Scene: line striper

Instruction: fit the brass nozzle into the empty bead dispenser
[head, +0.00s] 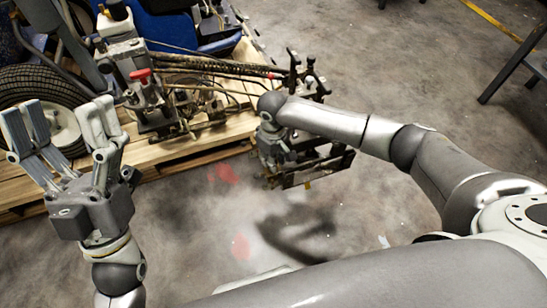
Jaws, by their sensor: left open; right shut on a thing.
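My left gripper (65,115) is open and empty, fingers pointing up, in front of the machine at the left. My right gripper (274,152) points down at the black metal frame (318,172) on the end of the machine's arm. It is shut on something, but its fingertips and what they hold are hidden. Small yellowish bits show at the frame's lower edge, too small to name. I cannot make out the brass nozzle or tell which part is the empty bead dispenser.
The line striper stands on a wooden pallet (190,158), with a black tire (35,92) and a red-handled valve (140,74). Hoses run across to the black frame. A dark metal stand (515,68) is at the upper right. The concrete floor between is mostly clear, with red marks (225,174).

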